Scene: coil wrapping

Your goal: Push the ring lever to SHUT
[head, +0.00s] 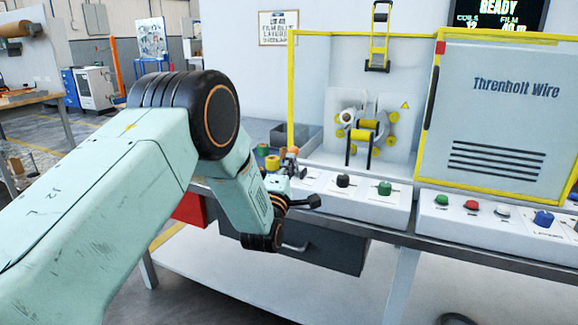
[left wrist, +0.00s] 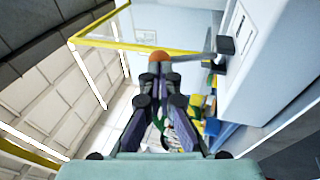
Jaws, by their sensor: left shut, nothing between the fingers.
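What looks like the ring lever shows in the left wrist view as a grey bar (left wrist: 188,58) reaching left from the side of a white housing, with an orange knob (left wrist: 160,56) at its end. The orange knob also shows in the head view (head: 293,150), at the left end of the white control panel. My left gripper (left wrist: 158,78) is shut and empty, its tips close to the knob; I cannot tell whether they touch. In the head view, my left gripper (head: 286,164) is small and partly hidden by its wrist. No SHUT marking is readable. My right gripper is out of view.
The wrapping head (head: 362,130) with yellow rollers stands behind the panel, within a yellow frame (head: 291,90). Black (head: 343,181) and green (head: 384,188) knobs sit right of the gripper. Coloured spools (head: 262,150) lie nearby. A grey drawer (head: 335,250) hangs below the bench.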

